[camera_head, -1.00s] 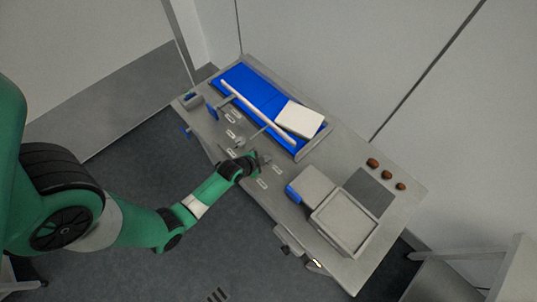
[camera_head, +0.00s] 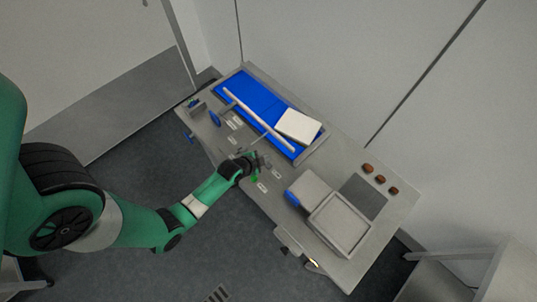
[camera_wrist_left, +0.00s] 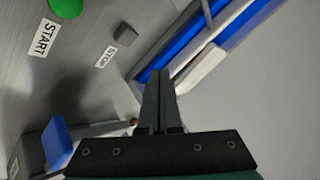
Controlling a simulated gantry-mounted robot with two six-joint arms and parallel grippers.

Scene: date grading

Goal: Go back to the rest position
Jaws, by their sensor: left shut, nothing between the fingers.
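My left gripper (camera_head: 264,161) is over the near edge of the grey worktable (camera_head: 395,222), at the end of my green arm from the left. In the left wrist view its two fingers (camera_wrist_left: 158,100) are together with nothing between them. Below and beyond them lie a green button (camera_wrist_left: 66,6), a START label (camera_wrist_left: 43,38) and a STOP label (camera_wrist_left: 106,56), apart from the fingertips. The green button also shows in the head view (camera_head: 254,178), close to the gripper. My right gripper is not in view.
A blue belt (camera_head: 252,93) with a pale bar (camera_head: 258,121) and a white plate (camera_head: 298,126) lies at the back. A grey tray (camera_head: 340,224), a dark mat (camera_head: 364,195) and three brown dates (camera_head: 380,179) are at the right. Open floor lies in front.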

